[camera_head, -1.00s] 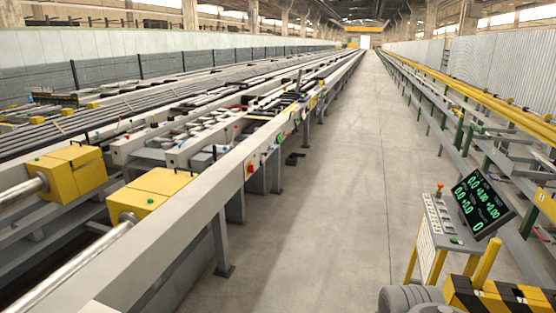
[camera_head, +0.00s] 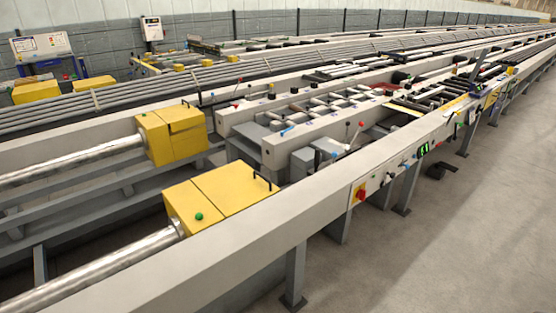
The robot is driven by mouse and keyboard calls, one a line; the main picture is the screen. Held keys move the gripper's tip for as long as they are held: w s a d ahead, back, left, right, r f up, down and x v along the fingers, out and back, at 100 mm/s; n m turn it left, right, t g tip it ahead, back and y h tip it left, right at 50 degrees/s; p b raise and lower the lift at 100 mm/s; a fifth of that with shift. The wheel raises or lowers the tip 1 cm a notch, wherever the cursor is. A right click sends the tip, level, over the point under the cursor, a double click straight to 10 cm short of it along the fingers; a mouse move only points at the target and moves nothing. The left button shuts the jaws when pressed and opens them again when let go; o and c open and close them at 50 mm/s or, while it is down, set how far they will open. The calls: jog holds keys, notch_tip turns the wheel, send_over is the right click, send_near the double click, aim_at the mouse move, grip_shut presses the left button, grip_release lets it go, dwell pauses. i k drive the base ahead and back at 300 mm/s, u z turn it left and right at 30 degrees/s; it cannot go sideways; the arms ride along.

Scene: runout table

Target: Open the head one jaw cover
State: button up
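Two yellow box-shaped heads stand on the runout table. The nearer yellow box (camera_head: 222,203) has a green button on its front face and a dark handle on its top at the far right edge. The farther yellow box (camera_head: 172,132) also has a green button and a dark handle. Both look closed on top. A metal cylinder runs from each box to the left. I cannot tell which box is head one. My gripper is not in view.
A long grey beam (camera_head: 250,232) runs between me and the nearer box. Open concrete floor (camera_head: 470,210) lies at the right. Two more yellow boxes (camera_head: 38,91) stand at the back left.

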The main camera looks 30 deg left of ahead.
aim_at(233, 188)
jog(key=u, duration=0.3)
jog(key=i, duration=1.1)
jog(key=u, duration=1.55)
jog(key=i, duration=1)
jog(key=u, duration=1.05)
jog(key=i, duration=0.25)
jog(key=u, duration=0.1)
